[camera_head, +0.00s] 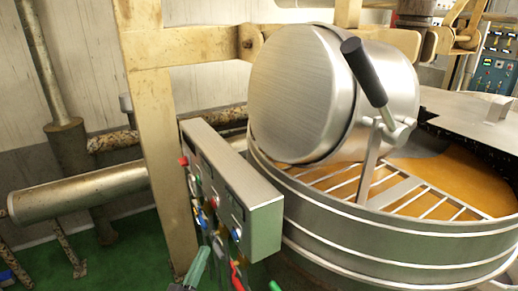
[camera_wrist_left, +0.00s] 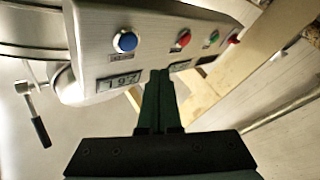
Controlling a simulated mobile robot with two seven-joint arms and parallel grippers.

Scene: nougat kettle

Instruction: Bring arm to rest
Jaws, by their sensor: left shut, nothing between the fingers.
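My left gripper (camera_head: 201,256) is at the bottom of the head view, in front of the button side of a metal control box (camera_head: 258,206). Its green fingers are together and empty. In the left wrist view the gripper (camera_wrist_left: 160,76) points at the control panel (camera_wrist_left: 95,50), its tips just below the row of buttons in the picture. I cannot tell whether the tips touch the panel. A blue button (camera_wrist_left: 124,42) and a red button (camera_wrist_left: 183,38) show there, with a small display (camera_wrist_left: 118,84). My right gripper is in neither view.
The round steel kettle (camera_head: 370,250) with orange contents under a grate stands right of the box. A tilted drum (camera_head: 295,95) with a black-gripped lever (camera_head: 365,72) sits above it. A beige post (camera_head: 160,150) and thick pipe (camera_head: 80,190) stand left. Green floor (camera_head: 130,260) is partly clear.

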